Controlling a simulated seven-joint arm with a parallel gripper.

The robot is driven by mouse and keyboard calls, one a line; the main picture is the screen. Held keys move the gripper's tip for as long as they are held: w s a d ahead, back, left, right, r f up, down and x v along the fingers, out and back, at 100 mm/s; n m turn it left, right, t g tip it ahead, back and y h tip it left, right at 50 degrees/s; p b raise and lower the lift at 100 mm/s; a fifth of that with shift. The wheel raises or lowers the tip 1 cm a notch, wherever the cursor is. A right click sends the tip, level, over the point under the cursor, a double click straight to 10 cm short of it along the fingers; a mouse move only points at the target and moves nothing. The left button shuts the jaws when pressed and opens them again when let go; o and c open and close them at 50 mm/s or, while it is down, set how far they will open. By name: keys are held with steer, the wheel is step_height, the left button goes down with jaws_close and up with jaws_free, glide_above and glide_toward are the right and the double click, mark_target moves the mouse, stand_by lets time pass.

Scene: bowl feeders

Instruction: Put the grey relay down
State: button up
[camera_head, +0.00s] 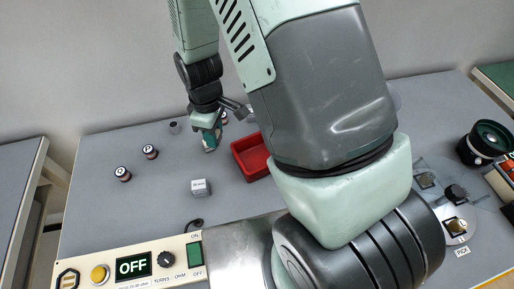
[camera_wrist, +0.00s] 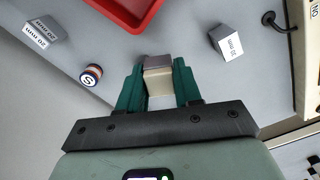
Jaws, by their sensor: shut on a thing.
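My gripper (camera_head: 211,141) is shut on a small block, the grey relay (camera_wrist: 158,76), with a grey end and a pale cream body. In the wrist view the relay sits between the two green fingers (camera_wrist: 159,88). In the head view the gripper is left of the red tray (camera_head: 238,160), over the grey table (camera_head: 100,215), and the relay is hard to make out there. I cannot tell whether the relay touches the table.
A grey "20 mm" block (camera_head: 200,187) stands in front of the gripper; it also shows in the wrist view (camera_wrist: 228,42). Labelled spools (camera_head: 150,152) (camera_head: 122,174) stand to the left. A control panel reading OFF (camera_head: 132,266) lies at the front. A dark bowl feeder (camera_head: 485,142) is at the right.

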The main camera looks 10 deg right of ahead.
steer(key=s+d+m, duration=0.3)
steer(key=d+m, duration=0.4)
steer(key=d, duration=0.4)
steer(key=m, duration=0.1)
glide_above(259, 160)
step_height(259, 160, down, 5)
steer(key=shift+s+r, duration=0.1)
steer(key=shift+r, duration=0.05)
steer(key=shift+f, duration=2.45)
steer(key=o, duration=1)
steer(key=shift+f, duration=0.15)
